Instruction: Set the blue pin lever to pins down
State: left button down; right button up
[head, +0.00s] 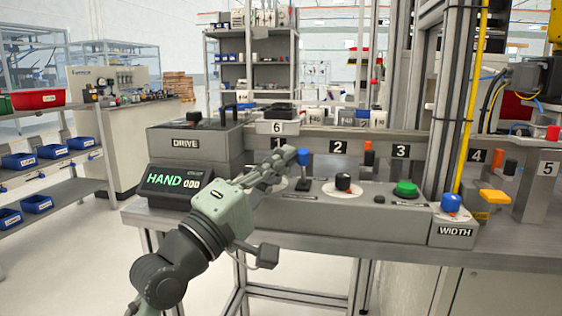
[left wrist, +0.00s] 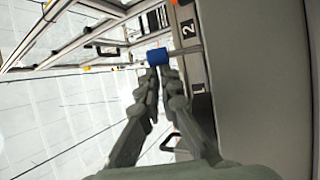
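The blue pin lever has a blue knob (head: 303,153) on a thin upright stem, rising from a dark slot on the grey console (head: 335,212). In the left wrist view the blue knob (left wrist: 157,56) lies just beyond my fingertips, its stem running right. My left gripper (head: 292,156) reaches in from the left at knob height. Its fingers (left wrist: 159,72) come together at the tips, with nothing seen between them. The tips are at or very near the knob; I cannot tell whether they touch. My right gripper is out of view.
On the console are a black knob (head: 343,182), a green button (head: 405,188) and a blue width knob (head: 451,203). A display reading HAND (head: 172,184) stands left. A numbered rail (head: 370,149) runs behind the lever. A metal post (head: 452,100) rises on the right.

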pick_arm(q)
jog(key=shift+s+d+f, duration=0.15)
jog(key=shift+f, duration=0.15)
jog(key=v, duration=1.2)
jog(key=shift+r, duration=0.25)
